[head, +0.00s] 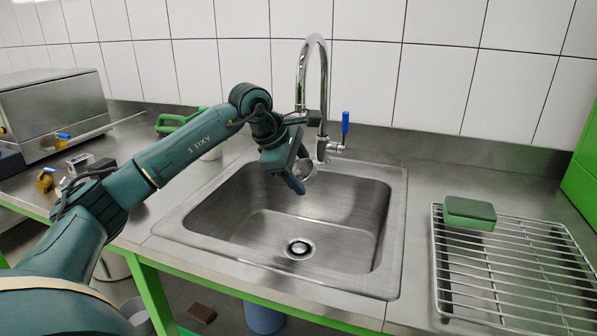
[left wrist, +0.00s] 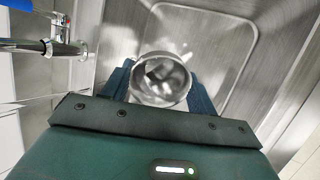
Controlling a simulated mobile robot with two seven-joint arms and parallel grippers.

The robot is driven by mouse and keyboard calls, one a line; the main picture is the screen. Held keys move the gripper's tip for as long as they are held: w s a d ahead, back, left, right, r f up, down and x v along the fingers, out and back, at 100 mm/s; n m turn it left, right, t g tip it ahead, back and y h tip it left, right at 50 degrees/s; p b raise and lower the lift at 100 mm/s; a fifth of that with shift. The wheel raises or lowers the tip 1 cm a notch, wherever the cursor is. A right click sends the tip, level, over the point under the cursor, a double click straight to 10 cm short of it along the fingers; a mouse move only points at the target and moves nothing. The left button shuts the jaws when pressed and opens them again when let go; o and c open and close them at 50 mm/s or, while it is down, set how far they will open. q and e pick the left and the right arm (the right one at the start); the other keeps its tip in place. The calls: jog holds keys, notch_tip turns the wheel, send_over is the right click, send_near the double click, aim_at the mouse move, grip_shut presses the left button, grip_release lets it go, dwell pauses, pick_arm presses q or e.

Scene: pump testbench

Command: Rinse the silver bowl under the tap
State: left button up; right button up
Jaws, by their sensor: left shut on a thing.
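The silver bowl (head: 308,168) is small and shiny, held over the back of the sink (head: 245,240). My left gripper (head: 298,182) is shut on it and partly hides it in the head view. In the left wrist view the bowl (left wrist: 160,78) sits between the two blue fingers, its round opening towards the camera. The chrome tap (head: 322,90) stands behind the sink, with its curved spout coming down close to my wrist. Its blue lever (head: 345,122) points up. I see no clear water stream. The tap also shows in the left wrist view (left wrist: 52,47). My right gripper is not in view.
A wire rack (head: 510,265) with a green sponge (head: 469,213) lies on the right counter. A metal box (head: 50,108) with valves stands at the far left. A green-handled item (head: 178,122) is behind my left arm. The sink floor around the drain (head: 298,248) is clear.

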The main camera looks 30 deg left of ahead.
pick_arm(q)
jog(key=s+d, duration=0.1)
jog(key=s, duration=0.1)
jog(key=s+d+b, duration=0.1)
jog(key=shift+s+d, duration=0.2)
jog(key=shift+s, duration=0.2)
dwell(1.2)
jog(key=s+d+r+p, duration=0.1)
jog(key=s+d+r, duration=0.1)
jog(key=s+r, duration=0.2)
jog(key=shift+d+p, duration=0.35)
jog(key=shift+d, duration=0.05)
dwell(0.5)
